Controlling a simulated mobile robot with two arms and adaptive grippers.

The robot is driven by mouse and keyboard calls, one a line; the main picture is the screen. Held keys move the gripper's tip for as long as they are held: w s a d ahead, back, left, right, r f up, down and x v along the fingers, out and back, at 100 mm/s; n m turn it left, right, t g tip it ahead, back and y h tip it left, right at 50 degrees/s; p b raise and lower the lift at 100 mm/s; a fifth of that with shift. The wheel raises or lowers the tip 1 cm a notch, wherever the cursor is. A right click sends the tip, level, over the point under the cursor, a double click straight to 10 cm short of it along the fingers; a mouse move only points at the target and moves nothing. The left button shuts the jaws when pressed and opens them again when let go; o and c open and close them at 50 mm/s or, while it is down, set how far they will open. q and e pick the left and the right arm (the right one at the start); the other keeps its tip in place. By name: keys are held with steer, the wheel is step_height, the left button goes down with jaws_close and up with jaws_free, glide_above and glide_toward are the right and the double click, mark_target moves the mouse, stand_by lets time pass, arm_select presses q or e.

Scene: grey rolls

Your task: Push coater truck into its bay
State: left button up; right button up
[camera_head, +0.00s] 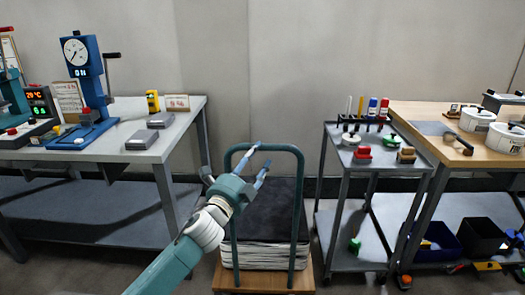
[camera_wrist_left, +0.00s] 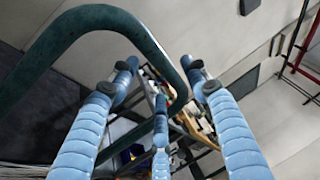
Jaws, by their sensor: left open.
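The truck (camera_head: 253,280) has a wooden platform and a teal tube handle (camera_head: 296,180). It stands on the floor in the gap between the left bench and the small trolley. It carries a dark-topped stack with pale layered sides (camera_head: 262,257). My left gripper (camera_head: 261,163) is open and empty at the upper part of the handle. In the left wrist view the handle (camera_wrist_left: 88,17) arches past the spread blue fingers (camera_wrist_left: 159,75); I cannot tell whether they touch it. My right gripper is not in view. No bay marking is visible.
A grey bench (camera_head: 185,140) with a blue press (camera_head: 88,85) stands left. A small grey trolley (camera_head: 331,160) holding brushes and bottles stands close right of the truck. Beyond it is a wooden-topped bench (camera_head: 425,118) with white pots. A bare wall closes the back.

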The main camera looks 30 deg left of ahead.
mark_target(262, 150)
arm_select(q)
steer(key=x, duration=0.5)
steer(key=shift+f, duration=0.1)
jaws_close()
